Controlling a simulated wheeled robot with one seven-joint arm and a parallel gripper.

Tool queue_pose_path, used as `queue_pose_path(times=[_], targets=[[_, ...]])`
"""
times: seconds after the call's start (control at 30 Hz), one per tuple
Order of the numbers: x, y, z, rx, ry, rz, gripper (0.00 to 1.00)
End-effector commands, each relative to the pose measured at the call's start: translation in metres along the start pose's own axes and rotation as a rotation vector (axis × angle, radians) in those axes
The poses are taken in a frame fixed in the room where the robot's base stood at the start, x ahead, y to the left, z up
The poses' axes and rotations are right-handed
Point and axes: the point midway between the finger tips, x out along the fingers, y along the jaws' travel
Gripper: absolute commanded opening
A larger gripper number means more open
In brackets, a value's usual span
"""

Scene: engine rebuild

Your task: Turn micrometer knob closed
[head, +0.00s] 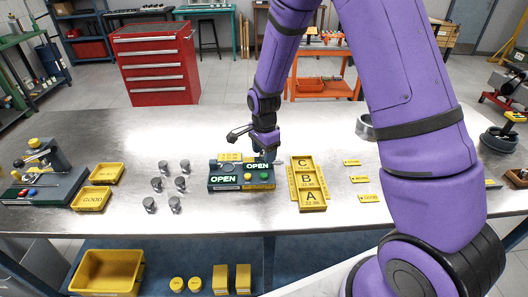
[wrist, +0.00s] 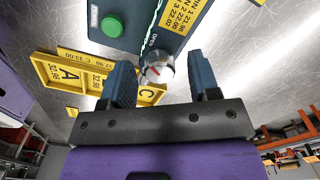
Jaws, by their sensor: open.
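The dark green device (head: 227,180) stands mid-bench with two lit OPEN labels, and a green button shows on it in the wrist view (wrist: 112,26). A silver round knob (wrist: 155,68) with a red pointer mark sits at the device's edge, beside white OPEN lettering. My gripper (head: 265,153) is over the device's right back part. In the wrist view my gripper (wrist: 162,72) is open, with one blue-grey finger on each side of the knob. I see a gap at the right finger; contact at the left is unclear. In the head view my gripper hides the knob.
A yellow A-B-C tray (head: 313,208) stands right of the device. Several grey cylinders (head: 158,184) stand to its left, with yellow trays (head: 91,199) beyond. Small yellow tags (head: 360,181) and a grey ring (head: 364,128) lie to the right. The bench front is mostly clear.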

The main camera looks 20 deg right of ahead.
Motion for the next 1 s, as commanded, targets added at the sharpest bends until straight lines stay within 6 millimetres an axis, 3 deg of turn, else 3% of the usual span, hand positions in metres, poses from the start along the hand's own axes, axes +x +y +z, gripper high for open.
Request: queue_pose_path(times=[0.27, 0.5, 1.0], targets=[[0.0012, 0.0001, 0.0002, 0.000, 0.000, 0.000, 0.56], [0.0011, 0.0000, 0.0003, -0.001, 0.000, 0.000, 0.07], [0.0009, -0.0002, 0.0003, -0.126, -0.001, 0.000, 0.07]])
